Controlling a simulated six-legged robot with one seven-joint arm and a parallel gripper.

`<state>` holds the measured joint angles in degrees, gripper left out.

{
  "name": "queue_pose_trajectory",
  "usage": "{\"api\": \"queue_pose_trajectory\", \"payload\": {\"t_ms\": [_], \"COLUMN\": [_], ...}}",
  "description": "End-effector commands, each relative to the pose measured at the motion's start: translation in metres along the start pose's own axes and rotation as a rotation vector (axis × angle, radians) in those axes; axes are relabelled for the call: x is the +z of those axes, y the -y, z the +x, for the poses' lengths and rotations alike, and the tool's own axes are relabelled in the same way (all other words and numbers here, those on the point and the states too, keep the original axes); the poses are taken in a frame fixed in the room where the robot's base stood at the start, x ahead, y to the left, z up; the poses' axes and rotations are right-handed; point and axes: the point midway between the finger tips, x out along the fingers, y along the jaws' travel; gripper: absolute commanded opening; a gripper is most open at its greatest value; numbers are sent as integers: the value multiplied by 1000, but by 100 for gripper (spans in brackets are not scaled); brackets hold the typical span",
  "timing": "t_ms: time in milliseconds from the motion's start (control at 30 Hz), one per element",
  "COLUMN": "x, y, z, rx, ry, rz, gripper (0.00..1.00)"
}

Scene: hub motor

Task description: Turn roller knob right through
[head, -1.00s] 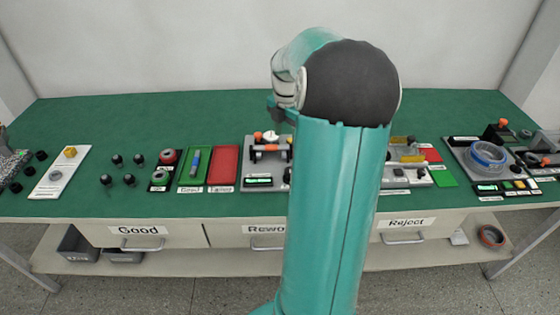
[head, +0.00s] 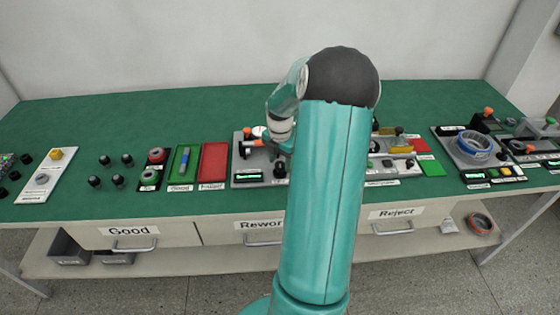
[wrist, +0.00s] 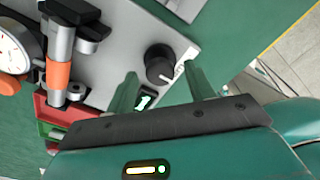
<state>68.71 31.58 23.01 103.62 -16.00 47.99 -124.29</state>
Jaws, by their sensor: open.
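The roller knob (wrist: 159,65) is a round dark knob with a pale pointer line, on a grey station plate (wrist: 125,35) in the wrist view. In the head view the knob (head: 280,169) is small, at the front right of the station. My gripper (wrist: 160,73) is open, with one green finger on each side of the knob in the picture. Whether the fingertips are down at the knob's height or above it I cannot tell. No contact is visible. In the head view my arm hides the fingers. A small lit display (wrist: 145,100) shows between the fingers.
A dial gauge (wrist: 12,50) and a post with an orange grip (wrist: 58,72) stand left of the knob. A red tray (head: 214,162) and a green tray (head: 183,166) lie left of the station. The station at the right holds a blue ring (head: 473,145).

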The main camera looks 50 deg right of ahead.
Motion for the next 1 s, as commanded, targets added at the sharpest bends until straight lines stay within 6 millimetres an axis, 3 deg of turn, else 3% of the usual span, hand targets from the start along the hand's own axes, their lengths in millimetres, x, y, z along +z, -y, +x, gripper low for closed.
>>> {"api": "queue_pose_trajectory", "payload": {"t_ms": [300, 533, 1000], "x": [0, 0, 0], "y": [0, 0, -1], "z": [4, 3, 3], "rx": [0, 0, 0], "ry": [0, 0, 0], "rz": [0, 0, 86], "gripper": [53, 9, 9]}}
